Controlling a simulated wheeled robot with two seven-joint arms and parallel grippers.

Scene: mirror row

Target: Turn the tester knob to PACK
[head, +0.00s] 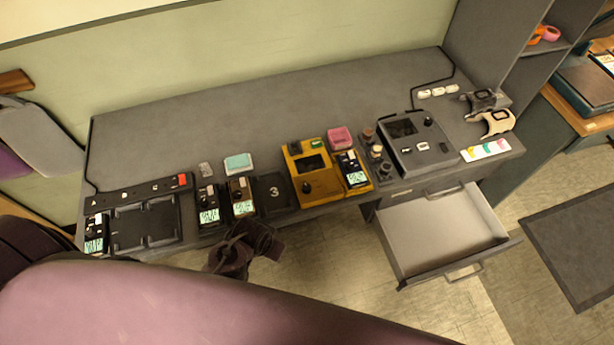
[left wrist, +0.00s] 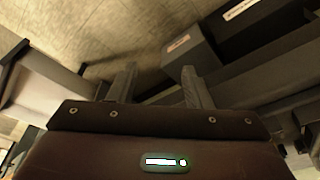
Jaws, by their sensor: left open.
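A yellow tester-like unit (head: 320,172) stands at the front middle of the grey bench in the head view. It has a dark screen, a green button and a dark round knob (head: 306,187); its setting is too small to read. A grey unit (head: 418,143) to its right also has a screen and a knob (head: 428,121), so I cannot tell for sure which is the tester. My left gripper (head: 238,254) is at the bench's front edge, left of the yellow unit and apart from it. In the left wrist view its fingers (left wrist: 158,88) are apart and empty. My right gripper is not in view.
Small display devices (head: 208,205) and a black tray (head: 145,226) line the bench's front left. An open, empty drawer (head: 430,235) juts out at the right. Grey and white holders (head: 497,122) stand at the far right. The back of the bench (head: 230,125) is clear.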

